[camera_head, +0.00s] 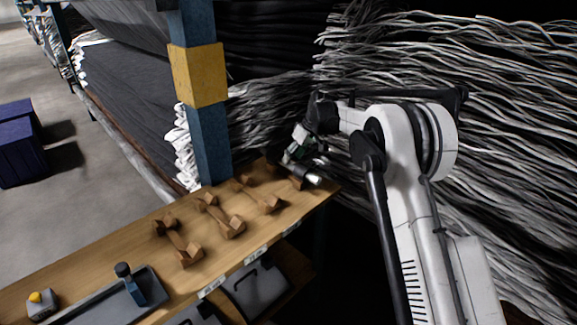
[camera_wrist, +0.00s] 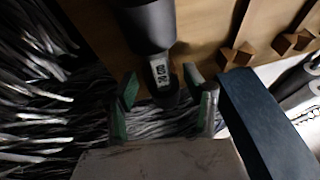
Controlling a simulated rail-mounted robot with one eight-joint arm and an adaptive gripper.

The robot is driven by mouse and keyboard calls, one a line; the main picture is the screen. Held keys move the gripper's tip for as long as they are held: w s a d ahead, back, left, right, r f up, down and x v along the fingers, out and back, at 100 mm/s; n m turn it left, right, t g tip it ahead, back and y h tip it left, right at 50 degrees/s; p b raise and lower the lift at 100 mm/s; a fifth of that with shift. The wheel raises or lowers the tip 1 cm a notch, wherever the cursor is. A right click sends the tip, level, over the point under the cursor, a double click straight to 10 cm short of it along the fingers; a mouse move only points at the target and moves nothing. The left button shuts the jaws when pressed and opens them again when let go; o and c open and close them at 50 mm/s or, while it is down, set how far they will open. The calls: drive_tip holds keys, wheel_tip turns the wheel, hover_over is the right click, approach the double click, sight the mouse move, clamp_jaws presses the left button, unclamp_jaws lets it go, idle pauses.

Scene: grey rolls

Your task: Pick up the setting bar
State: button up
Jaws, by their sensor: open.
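The setting bar (camera_head: 313,179) seems to be the dark bar with a pale end at the far right of the wooden bench, partly hidden by my gripper (camera_head: 290,158). In the wrist view it is a thick dark cylinder (camera_wrist: 150,22) with a narrower grey marked section and a dark tip. My gripper (camera_wrist: 162,90) is open, with green-padded fingers on either side of the bar's narrow end. A gap shows between the fingers and the bar. I cannot tell how the bar rests on its holder.
The bench (camera_head: 105,250) carries several wooden cradles (camera_head: 185,246) that look empty. A blue post with a yellow block (camera_head: 199,75) stands close behind the bench. A dark tray (camera_head: 115,300) and a yellow button box (camera_head: 40,303) lie at the near left.

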drive_tip(key=shift+x, duration=2.65)
drive_tip(key=shift+w+a+r, duration=0.1)
drive_tip(key=shift+w, duration=0.1)
drive_tip(key=shift+c, duration=0.2)
clamp_jaws()
